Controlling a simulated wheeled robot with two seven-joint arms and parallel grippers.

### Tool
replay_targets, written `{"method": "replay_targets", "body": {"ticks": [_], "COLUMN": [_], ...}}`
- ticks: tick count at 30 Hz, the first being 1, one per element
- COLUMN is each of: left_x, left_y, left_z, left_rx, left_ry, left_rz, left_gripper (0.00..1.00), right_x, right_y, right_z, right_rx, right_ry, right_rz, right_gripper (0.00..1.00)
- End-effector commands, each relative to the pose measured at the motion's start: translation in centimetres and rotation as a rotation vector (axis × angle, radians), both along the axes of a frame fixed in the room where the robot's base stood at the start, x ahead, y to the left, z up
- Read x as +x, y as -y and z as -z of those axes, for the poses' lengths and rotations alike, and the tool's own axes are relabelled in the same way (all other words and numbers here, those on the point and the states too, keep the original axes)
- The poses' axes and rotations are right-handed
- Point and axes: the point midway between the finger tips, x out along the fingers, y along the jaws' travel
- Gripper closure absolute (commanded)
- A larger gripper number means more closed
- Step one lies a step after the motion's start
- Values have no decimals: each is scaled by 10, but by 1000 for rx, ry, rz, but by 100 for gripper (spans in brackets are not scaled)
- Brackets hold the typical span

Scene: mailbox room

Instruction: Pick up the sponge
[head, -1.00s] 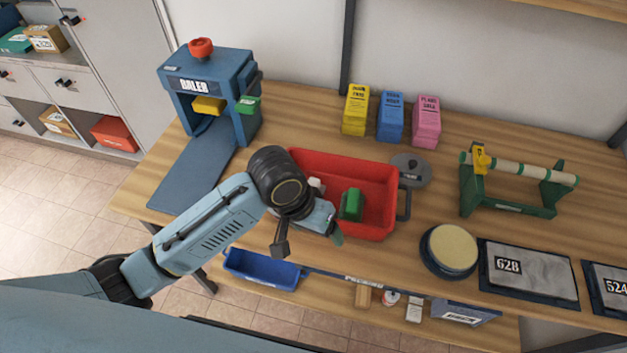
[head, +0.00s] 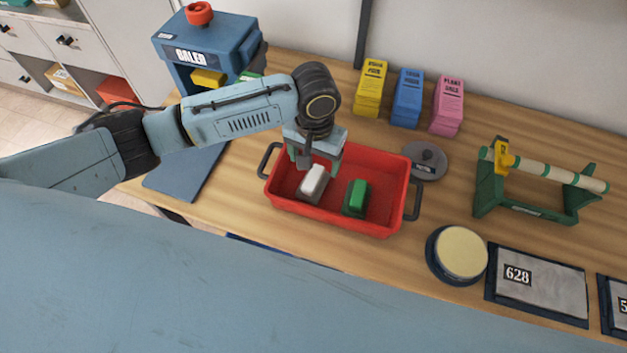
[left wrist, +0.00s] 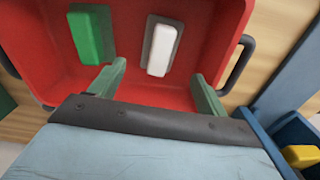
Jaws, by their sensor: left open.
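A white block with a grey base (head: 313,182) and a green block (head: 356,197) lie apart in a red tray (head: 340,222) on the table. I cannot tell for sure which thing is the sponge; a round cream pad (head: 461,251) in a dark dish stands right of the tray. My left gripper (head: 318,168) is open and empty, above the left part of the tray near the white block. In the left wrist view its fingers (left wrist: 156,84) point at the white block (left wrist: 162,50), with the green block (left wrist: 90,36) to the left. My right gripper is not in view.
The tray has raised walls and dark side handles. A blue baler (head: 205,52) stands behind my left arm. A grey disc (head: 426,160) lies right of the tray. Yellow, blue and pink boxes (head: 408,98) stand at the back. A green roller stand (head: 540,180) is on the right.

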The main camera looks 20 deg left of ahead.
Motion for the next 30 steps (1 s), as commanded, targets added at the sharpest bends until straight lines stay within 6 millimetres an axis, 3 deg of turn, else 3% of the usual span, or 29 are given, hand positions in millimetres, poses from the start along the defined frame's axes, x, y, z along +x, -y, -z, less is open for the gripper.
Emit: {"method": "replay_targets", "body": {"ticks": [7,15,24,30], "left_x": [-1,-5,-5,-5], "left_y": [0,1,1,1], "left_z": [19,58,63,63], "left_rx": [0,0,-1,-1], "left_ry": [0,1,2,2], "left_rz": [0,1,2,2], "left_gripper": [24,24,24,47], "right_x": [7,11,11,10], "right_y": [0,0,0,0], "right_z": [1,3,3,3], "right_rx": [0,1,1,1], "right_ry": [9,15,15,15], "right_rz": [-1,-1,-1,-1], "right_gripper": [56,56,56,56]}}
